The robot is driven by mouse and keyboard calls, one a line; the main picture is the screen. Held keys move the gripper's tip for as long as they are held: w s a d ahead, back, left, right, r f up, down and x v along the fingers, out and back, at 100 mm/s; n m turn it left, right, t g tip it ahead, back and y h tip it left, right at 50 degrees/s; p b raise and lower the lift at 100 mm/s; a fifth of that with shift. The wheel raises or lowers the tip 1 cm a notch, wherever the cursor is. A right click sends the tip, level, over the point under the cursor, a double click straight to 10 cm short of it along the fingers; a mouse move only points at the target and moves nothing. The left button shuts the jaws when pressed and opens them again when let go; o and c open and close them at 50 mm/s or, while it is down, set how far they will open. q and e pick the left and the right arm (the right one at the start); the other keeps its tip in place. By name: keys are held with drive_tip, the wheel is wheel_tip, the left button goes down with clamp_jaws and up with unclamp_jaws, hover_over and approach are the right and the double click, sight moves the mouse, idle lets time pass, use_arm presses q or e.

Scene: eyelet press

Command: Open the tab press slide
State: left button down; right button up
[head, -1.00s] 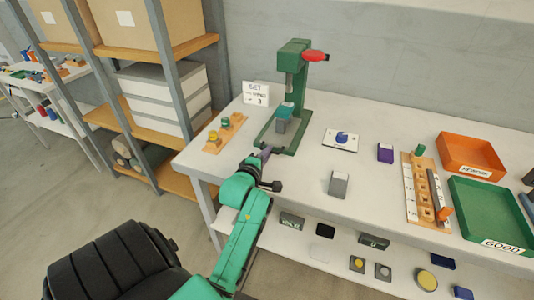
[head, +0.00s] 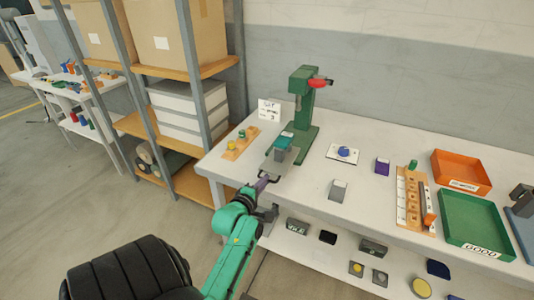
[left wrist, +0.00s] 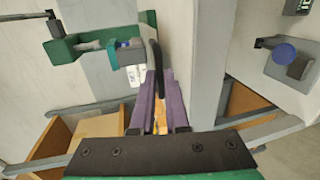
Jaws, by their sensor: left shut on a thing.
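The green tab press (head: 303,95) with a red lever (head: 319,83) stands on the white bench. Its grey slide plate (head: 285,163) sticks out of the base toward the bench's front edge. A grey block with a teal top (head: 282,147) sits over the slide. My left gripper (head: 262,184), with purple fingers, is shut on the dark slide handle (head: 270,179) at the plate's front end. In the left wrist view the dark handle (left wrist: 153,58) runs up from between the purple fingers (left wrist: 161,100). My right gripper is out of view.
A wooden strip with knobs (head: 239,143) and a white sign (head: 269,109) stand left of the press.

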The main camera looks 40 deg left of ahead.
use_arm(q)
drive_tip(key=c, duration=1.2)
unclamp_jaws()
drive_tip(key=shift+a, duration=0.1)
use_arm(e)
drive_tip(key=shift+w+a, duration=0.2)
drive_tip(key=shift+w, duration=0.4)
use_arm(q)
drive_tip(key=shift+s, duration=0.15)
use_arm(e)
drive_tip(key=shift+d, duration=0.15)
use_arm(q)
drive_tip(key=b+v, duration=0.1)
drive_tip(key=v, duration=1.3)
drive_tip(key=shift+s+d+r, duration=0.1)
drive_tip(key=shift+d, duration=0.1)
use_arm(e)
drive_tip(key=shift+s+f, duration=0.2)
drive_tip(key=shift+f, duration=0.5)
